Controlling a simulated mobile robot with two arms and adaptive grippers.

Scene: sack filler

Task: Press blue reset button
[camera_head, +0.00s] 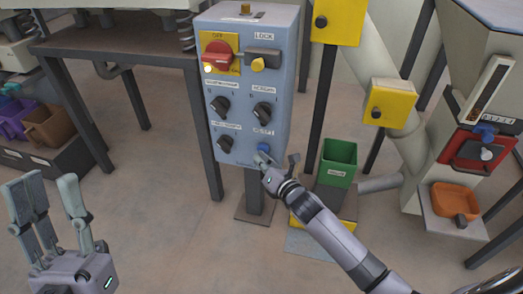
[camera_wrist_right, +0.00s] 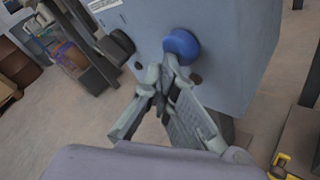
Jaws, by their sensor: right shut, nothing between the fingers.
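The blue reset button (camera_wrist_right: 181,46) sits low on the front of the grey-blue control box (camera_wrist_right: 235,60). In the head view the button (camera_head: 264,149) shows just above my right fingertips. My right gripper (camera_wrist_right: 165,75) is shut and empty, its tips just below the button in the wrist view. I cannot tell whether they touch it. The same gripper shows in the head view (camera_head: 264,160), in front of the box's lower right corner. My left gripper (camera_head: 50,205) is open and empty at the lower left, away from the box (camera_head: 284,90).
The box carries a red rotary switch (camera_head: 219,55), a lock handle (camera_head: 262,58) and several black knobs. A green bin (camera_head: 337,162) stands right of the box. A machine with an orange tray (camera_head: 455,201) is at far right.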

